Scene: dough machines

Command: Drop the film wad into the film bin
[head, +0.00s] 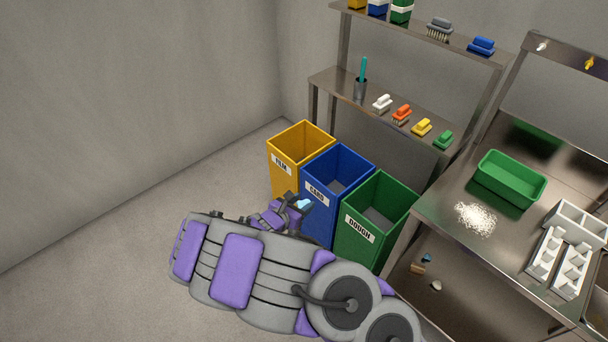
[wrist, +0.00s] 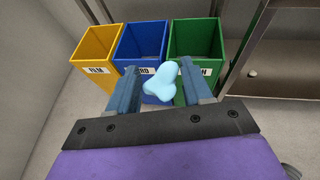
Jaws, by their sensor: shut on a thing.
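The film wad (wrist: 160,84) is a pale blue lump between the fingers of my gripper (wrist: 158,84) in the wrist view. In the head view my gripper (head: 297,205) is shut on the wad (head: 304,204), in front of the blue bin. The film bin (head: 296,158) is the yellow bin labelled FILM, at the left end of a row of three. It stands beyond my gripper and to its left in the wrist view (wrist: 97,55). Its open top faces up; its floor is not clearly visible.
The blue CARD bin (head: 322,205) and green DOUGH bin (head: 365,240) stand right of the film bin. A steel bench (head: 440,215) with a green tub (head: 511,180) is at the right. Shelves with brushes rise behind. The floor at left is clear.

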